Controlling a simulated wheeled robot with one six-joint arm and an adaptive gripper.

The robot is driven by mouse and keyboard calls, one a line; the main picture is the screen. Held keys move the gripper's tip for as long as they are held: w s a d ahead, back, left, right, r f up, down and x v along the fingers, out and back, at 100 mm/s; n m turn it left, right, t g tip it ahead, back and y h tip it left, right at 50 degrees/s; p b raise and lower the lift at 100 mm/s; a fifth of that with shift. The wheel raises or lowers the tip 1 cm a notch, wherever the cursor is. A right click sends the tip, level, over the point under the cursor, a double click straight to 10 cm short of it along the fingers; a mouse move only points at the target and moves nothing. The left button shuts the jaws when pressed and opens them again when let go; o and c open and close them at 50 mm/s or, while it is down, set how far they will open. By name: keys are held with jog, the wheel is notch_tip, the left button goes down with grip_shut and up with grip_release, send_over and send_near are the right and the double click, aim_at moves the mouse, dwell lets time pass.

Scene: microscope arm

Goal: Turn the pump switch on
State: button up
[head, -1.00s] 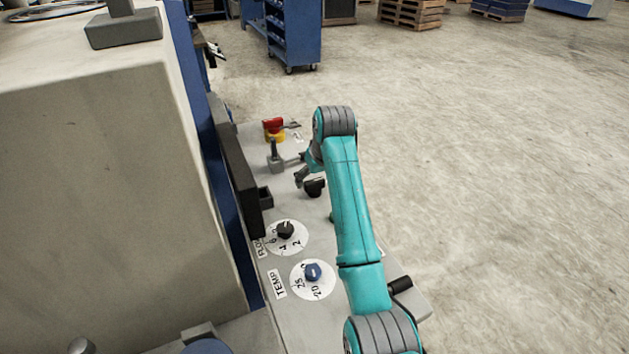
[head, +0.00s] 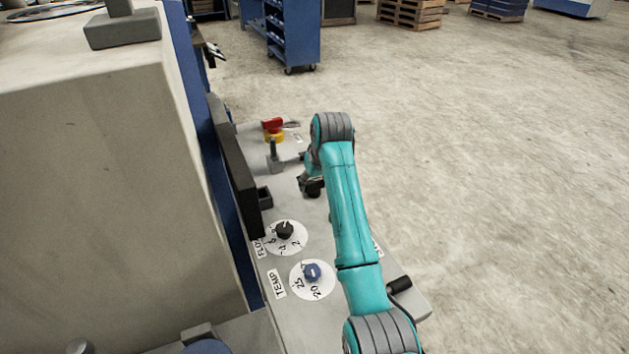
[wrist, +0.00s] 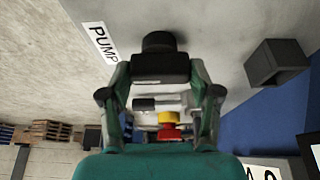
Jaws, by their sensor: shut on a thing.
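The pump switch is a black knob with a bar-shaped handle and round base (wrist: 158,42), beside a white PUMP label (wrist: 102,42) in the wrist view. My gripper (wrist: 160,72) is shut on its handle, with one finger at each end of the bar. In the head view my gripper (head: 310,186) is at the switch on the grey panel, and fingers and arm hide most of the switch. I cannot read the switch's setting.
A red and yellow switch (head: 273,130) and a grey upright lever (head: 274,157) stand farther back on the panel. A small open black box (head: 264,198) is to the left. The FLOW dial (head: 285,230) and TEMP dial (head: 312,272) are nearer. Open floor lies right.

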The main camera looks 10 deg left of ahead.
jog(key=shift+m, duration=0.3)
jog(key=m+h, duration=0.1)
jog(key=m, duration=0.2)
jog(key=shift+a+m+t, duration=0.15)
jog(key=shift+m+t, duration=0.25)
jog(key=m+h, duration=0.2)
jog(key=m, duration=0.2)
jog(key=shift+a+m, duration=0.1)
jog(key=shift+m, duration=0.2)
jog(key=m+h, duration=0.2)
jog(key=m, duration=0.2)
jog(key=shift+g, duration=0.3)
jog(key=shift+w+m+g+h, duration=0.1)
jog(key=shift+m+g+h, duration=0.2)
jog(key=shift+m, duration=0.9)
jog(key=shift+m+g+h, duration=0.3)
jog(key=shift+m, duration=0.9)
jog(key=o, duration=1.1)
jog(key=shift+o, duration=0.2)
jog(key=shift+a, duration=0.1)
